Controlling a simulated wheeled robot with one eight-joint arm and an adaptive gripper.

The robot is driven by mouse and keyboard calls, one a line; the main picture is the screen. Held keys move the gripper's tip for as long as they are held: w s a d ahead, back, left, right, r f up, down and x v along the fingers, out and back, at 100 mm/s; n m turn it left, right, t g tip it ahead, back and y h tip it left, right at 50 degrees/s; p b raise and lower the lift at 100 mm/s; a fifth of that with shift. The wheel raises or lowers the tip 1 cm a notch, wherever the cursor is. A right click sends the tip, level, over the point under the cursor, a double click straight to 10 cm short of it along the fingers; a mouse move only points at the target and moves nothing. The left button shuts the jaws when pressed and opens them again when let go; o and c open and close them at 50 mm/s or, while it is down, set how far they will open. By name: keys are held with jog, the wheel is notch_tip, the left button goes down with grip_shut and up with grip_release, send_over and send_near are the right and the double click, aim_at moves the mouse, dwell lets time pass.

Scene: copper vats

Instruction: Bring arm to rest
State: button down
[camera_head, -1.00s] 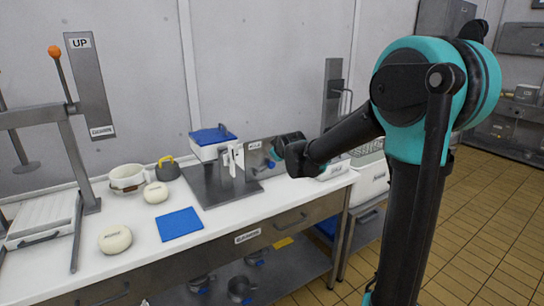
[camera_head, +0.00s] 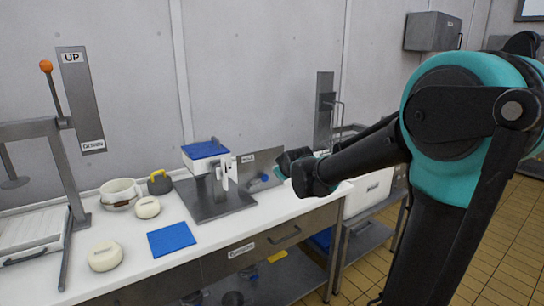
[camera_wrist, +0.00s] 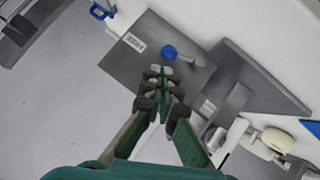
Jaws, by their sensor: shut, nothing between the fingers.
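My arm (camera_head: 370,150) reaches left from its teal joint, over the right part of the white counter (camera_head: 130,265). Its dark end is near the metal stand; the fingertips cannot be made out in the head view. In the wrist view my gripper (camera_wrist: 160,74) is shut and empty, its dark fingertips together. Beyond the fingertips lie a grey metal plate (camera_wrist: 140,50) and a blue knob (camera_wrist: 169,52). I cannot tell how far away they are.
A metal stand with a blue-topped box (camera_head: 205,151), a blue mat (camera_head: 171,239), pale round cheeses (camera_head: 105,256), a white bowl (camera_head: 121,192) and a yellow-handled grey pot (camera_head: 160,182) stand on the counter. A lever press (camera_head: 82,100) is at left. Tiled floor (camera_head: 500,235) is open at right.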

jog(key=s+d+f+m+g, duration=0.2)
jog(key=s+d+f, duration=0.3)
jog(key=s, duration=0.5)
jog(key=s+d+f+m+g+h, duration=0.1)
jog(key=s+d+f+m, duration=0.3)
jog(key=s, duration=0.7)
jog(key=s+d+f+m+g+h, duration=0.1)
jog(key=s+d+f+m+g, duration=0.2)
jog(key=s+d+f, duration=0.4)
jog(key=s+f+g, duration=0.1)
jog(key=s+f, duration=0.2)
jog(key=shift+s+d+f, duration=0.15)
jog(key=shift+d+f, duration=0.05)
jog(key=shift+f, duration=0.15)
jog(key=c, duration=2.3)
grip_release()
